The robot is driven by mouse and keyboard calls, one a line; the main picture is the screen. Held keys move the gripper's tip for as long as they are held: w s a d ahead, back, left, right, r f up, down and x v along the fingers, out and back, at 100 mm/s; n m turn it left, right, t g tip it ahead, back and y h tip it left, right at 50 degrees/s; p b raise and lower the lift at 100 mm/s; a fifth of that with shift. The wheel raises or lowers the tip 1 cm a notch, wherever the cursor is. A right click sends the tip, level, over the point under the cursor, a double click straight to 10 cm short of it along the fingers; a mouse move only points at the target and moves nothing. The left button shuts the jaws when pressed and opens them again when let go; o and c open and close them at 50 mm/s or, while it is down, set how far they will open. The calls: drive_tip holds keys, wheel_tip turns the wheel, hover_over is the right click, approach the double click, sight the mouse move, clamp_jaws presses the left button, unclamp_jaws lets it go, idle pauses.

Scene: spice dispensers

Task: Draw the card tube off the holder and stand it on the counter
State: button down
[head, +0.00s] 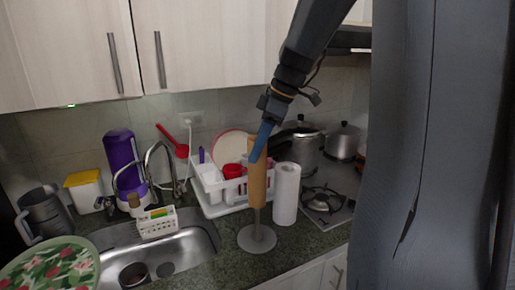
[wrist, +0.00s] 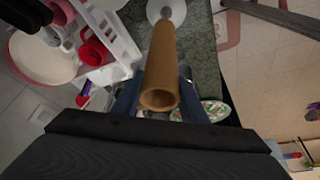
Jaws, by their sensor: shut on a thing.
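The brown card tube (head: 257,180) is upright, with its lower end above the holder's round grey base (head: 257,239). A short stretch of thin post shows between them. How much of the post is inside the tube is hidden. My gripper (head: 261,152) is shut on the tube near its upper end, with blue fingers against it. In the wrist view the tube (wrist: 162,60) lies between the two fingers (wrist: 158,98), its open end facing the camera. No post shows in that opening. The holder's base (wrist: 166,10) shows beyond the tube's far end.
A white paper roll (head: 286,194) stands close to the right of the holder. A white dish rack (head: 212,203) with a plate and red cup is behind left. The sink (head: 190,256) is left, the stove (head: 325,207) right. Some bare counter (head: 222,226) shows near the base.

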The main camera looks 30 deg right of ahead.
drive_tip(key=shift+r+p, duration=2.35)
drive_tip(key=shift+r, duration=4.35)
wheel_tip(320, 180, up, 4)
drive_tip(key=shift+f, duration=0.1)
drive_tip(key=shift+s, duration=0.1)
idle(0.4)
